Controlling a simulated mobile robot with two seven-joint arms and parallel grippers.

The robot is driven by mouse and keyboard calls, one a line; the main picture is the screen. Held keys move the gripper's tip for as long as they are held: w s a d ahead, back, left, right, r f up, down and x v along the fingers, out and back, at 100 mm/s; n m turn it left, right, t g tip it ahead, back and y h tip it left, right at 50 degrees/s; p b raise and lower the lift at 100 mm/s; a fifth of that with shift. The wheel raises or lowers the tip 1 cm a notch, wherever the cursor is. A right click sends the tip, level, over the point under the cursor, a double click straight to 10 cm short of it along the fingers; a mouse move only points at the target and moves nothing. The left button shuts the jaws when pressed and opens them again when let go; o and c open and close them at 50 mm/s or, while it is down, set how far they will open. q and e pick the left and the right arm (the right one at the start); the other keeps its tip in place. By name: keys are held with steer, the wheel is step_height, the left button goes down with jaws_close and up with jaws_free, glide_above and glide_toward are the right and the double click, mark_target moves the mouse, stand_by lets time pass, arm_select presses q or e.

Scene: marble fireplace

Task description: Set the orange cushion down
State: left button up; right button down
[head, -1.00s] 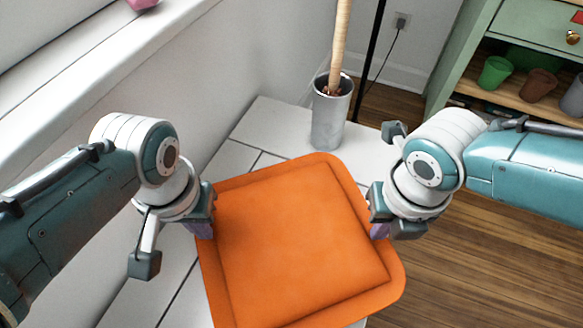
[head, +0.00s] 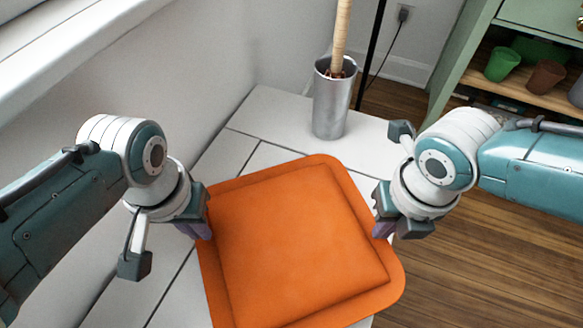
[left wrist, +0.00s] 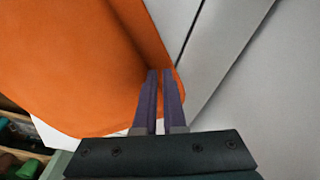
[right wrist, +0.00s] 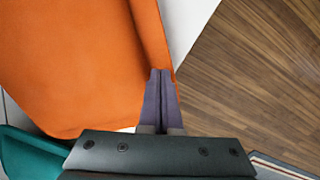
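The square orange cushion (head: 300,245) lies roughly level between my two grippers, over the white plank bench (head: 262,120). My left gripper (head: 200,226) is closed at its left rim, and my right gripper (head: 382,224) at its right rim. In the left wrist view, the purple fingers (left wrist: 160,98) meet the cushion's edge (left wrist: 85,70) with a narrow gap between them. In the right wrist view, the fingers (right wrist: 160,98) sit close together at the opposite edge (right wrist: 85,70). I cannot tell whether the cushion's underside touches the bench; it hides that part.
A grey metal pot (head: 332,105) with a pale wooden pole stands on the bench beyond the cushion. A white wall runs along the left. A green shelf (head: 455,75) with small pots stands at the back right. Wooden floor (head: 490,250) lies right of the bench.

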arm_select(q)
steer(key=shift+o, duration=1.3)
steer(key=shift+a, duration=0.2)
arm_select(e)
steer(key=shift+d, duration=0.3)
arm_select(q)
steer(key=shift+a, duration=0.1)
arm_select(e)
steer(key=c, duration=1.2)
jaws_free()
steer(key=shift+s+d, duration=0.1)
steer(key=shift+o, duration=0.2)
arm_select(q)
steer(key=shift+r, duration=0.1)
step_height(320, 180, up, 12)
steer(key=shift+s, duration=0.45)
arm_select(e)
step_height(320, 180, up, 12)
steer(key=shift+s, duration=0.4)
